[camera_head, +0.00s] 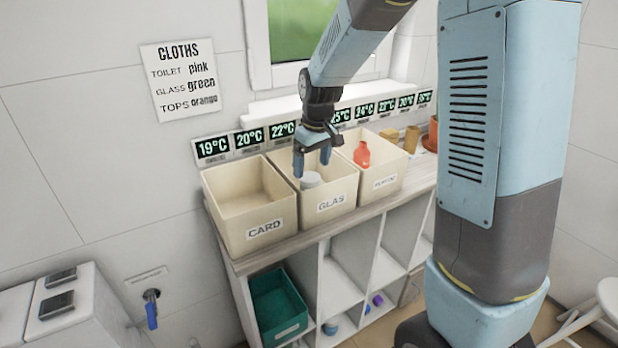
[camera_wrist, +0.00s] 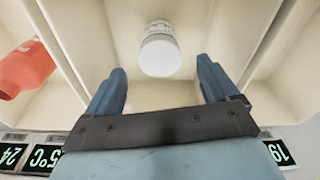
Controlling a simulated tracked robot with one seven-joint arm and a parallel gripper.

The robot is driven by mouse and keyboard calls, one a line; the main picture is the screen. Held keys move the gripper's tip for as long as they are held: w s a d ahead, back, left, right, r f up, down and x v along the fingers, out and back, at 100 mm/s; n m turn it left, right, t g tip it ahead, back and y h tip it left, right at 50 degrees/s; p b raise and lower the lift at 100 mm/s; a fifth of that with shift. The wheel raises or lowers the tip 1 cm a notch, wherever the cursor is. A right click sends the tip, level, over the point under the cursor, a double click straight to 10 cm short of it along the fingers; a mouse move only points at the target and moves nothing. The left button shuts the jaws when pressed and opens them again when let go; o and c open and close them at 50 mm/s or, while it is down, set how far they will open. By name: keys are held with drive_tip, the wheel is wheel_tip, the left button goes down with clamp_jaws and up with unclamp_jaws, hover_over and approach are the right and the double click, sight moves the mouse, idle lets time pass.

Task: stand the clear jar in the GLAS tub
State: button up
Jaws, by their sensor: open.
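The jar (camera_head: 311,180), pale and whitish with a round lid, is inside the GLAS tub (camera_head: 331,203), the middle of three cream tubs. It looks upright; its lower part is hidden by the tub's front wall in the head view. The jar also shows in the wrist view (camera_wrist: 160,52), lid toward the camera. My gripper (camera_head: 312,162) is open above the GLAS tub, its blue fingers pointing down. In the wrist view my gripper (camera_wrist: 161,68) has clear gaps between its fingers and the jar, and holds nothing.
The CARD tub (camera_head: 264,232) at left looks empty. The right tub (camera_head: 385,182) holds a red bottle (camera_head: 362,154). Temperature displays (camera_head: 282,132) line the wall behind. Low tub walls stand close around my fingers.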

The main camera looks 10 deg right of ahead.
drive_tip(key=r, duration=0.4)
drive_tip(key=shift+s+d+r, duration=0.15)
drive_tip(key=shift+s+r, duration=0.05)
drive_tip(key=shift+r, duration=0.15)
drive_tip(key=s+d+r+m+t, duration=0.2)
drive_tip(key=s+d+r+m, duration=0.1)
drive_tip(key=s+d+r, duration=0.65)
drive_tip(key=s+d+r+m+t, duration=0.1)
drive_tip(key=s+m, duration=0.1)
drive_tip(key=s, duration=0.6)
drive_tip(key=s+d+r+m+t, duration=0.1)
drive_tip(key=s+d, duration=0.1)
drive_tip(key=s, duration=0.6)
drive_tip(key=shift+s+r+m+h, duration=0.15)
drive_tip(key=shift+m+h, duration=0.25)
